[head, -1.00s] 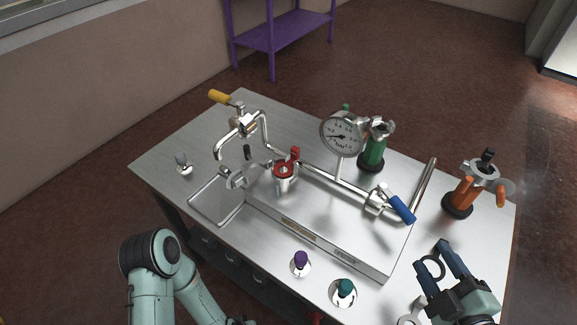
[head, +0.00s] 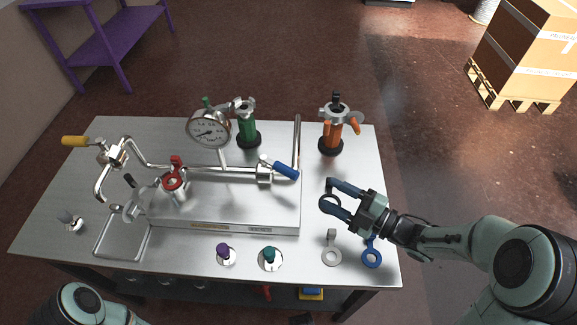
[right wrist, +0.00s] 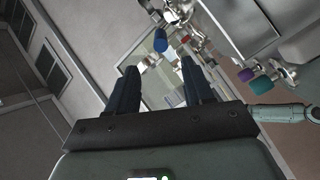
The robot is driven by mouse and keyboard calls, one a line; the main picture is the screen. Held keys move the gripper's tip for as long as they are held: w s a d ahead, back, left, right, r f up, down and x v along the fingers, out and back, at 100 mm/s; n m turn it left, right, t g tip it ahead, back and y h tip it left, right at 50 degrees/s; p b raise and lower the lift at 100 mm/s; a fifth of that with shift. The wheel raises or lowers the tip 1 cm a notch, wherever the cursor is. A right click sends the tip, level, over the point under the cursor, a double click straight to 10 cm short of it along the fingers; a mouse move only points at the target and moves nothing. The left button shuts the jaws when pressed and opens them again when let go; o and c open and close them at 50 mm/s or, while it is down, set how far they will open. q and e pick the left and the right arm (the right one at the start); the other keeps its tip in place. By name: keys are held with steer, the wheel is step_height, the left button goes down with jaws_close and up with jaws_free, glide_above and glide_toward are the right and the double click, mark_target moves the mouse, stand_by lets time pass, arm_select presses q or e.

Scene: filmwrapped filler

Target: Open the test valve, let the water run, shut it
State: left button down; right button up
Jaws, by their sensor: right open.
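A steel pipe rig (head: 225,210) stands on the metal table. A blue lever handle (head: 286,171) is at its right end, and a red-handled valve (head: 173,181) is left of centre. A yellow handle (head: 75,141) and a black handle (head: 130,181) are farther left. I cannot tell which is the test valve. No running water shows. My right gripper (head: 329,194) is open and empty, right of and in front of the blue handle, apart from it. In the right wrist view the blue handle (right wrist: 160,40) lies beyond the open fingers. My left gripper is out of view.
A pressure gauge (head: 209,130) rises behind the pipe. Green (head: 248,124) and orange (head: 331,138) fittings stand at the back. Purple (head: 223,249) and teal (head: 269,254) knobs sit in front.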

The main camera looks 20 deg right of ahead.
mark_target(279, 166)
steer(key=x, duration=1.3)
steer(key=shift+a, duration=0.1)
jaws_close()
